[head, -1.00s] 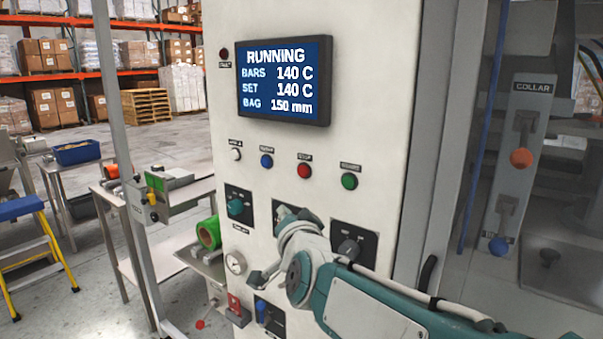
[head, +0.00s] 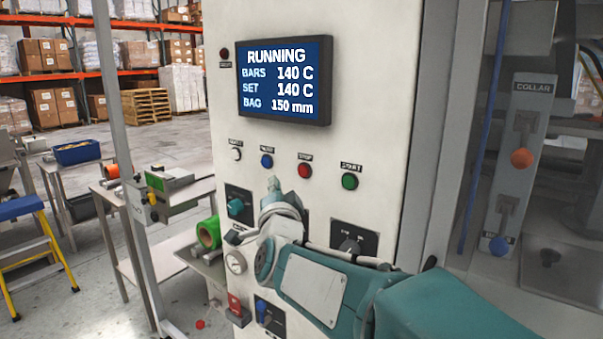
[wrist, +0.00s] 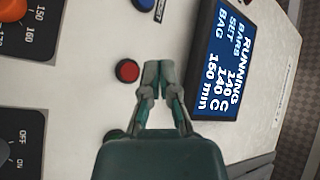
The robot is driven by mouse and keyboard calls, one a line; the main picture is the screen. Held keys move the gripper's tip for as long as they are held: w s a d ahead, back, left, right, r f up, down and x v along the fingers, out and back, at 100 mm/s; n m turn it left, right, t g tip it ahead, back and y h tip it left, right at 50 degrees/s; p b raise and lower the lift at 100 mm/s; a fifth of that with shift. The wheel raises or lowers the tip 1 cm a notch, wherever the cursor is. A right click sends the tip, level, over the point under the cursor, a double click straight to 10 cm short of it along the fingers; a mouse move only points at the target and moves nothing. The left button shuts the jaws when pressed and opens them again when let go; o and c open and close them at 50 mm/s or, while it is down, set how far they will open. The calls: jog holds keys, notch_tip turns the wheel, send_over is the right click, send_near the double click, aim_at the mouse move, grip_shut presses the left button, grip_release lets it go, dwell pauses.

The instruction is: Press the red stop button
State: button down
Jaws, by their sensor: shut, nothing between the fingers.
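The red stop button (head: 304,171) sits on the white cabinet front, below the screen, between a blue and a green button. In the wrist view the red button (wrist: 127,71) shows just left of my fingertips, unobstructed. My gripper (wrist: 158,70) is shut and empty, its fingertips together, between the red button and the screen in that picture. I cannot tell how far the fingertips are from the panel.
The screen (head: 285,80) reads RUNNING. The blue button (head: 266,161) and green button (head: 349,181) flank the red one, with a white button (head: 236,154) further left. A teal knob (head: 235,207) and a black knob (head: 349,246) sit lower on the panel.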

aim_at(298, 168)
jog(key=shift+w+d, duration=0.9)
jog(key=shift+w, duration=0.3)
jog(key=shift+w+d, duration=0.9)
jog(key=shift+w, duration=0.25)
jog(key=shift+w+d, duration=0.25)
jog(key=shift+d, duration=0.1)
jog(key=shift+w+d+r, duration=0.1)
jog(key=shift+w+d, duration=0.15)
jog(key=shift+w, duration=0.1)
dwell(0.6)
jog(key=shift+s+a, duration=0.1)
jog(key=shift+s, duration=0.05)
jog(key=shift+s+a, duration=0.4)
jog(key=shift+s, duration=0.15)
jog(key=shift+s+a, duration=0.8)
jog(key=shift+s, duration=0.2)
jog(key=shift+s+a, duration=0.75)
jog(key=shift+s, duration=0.25)
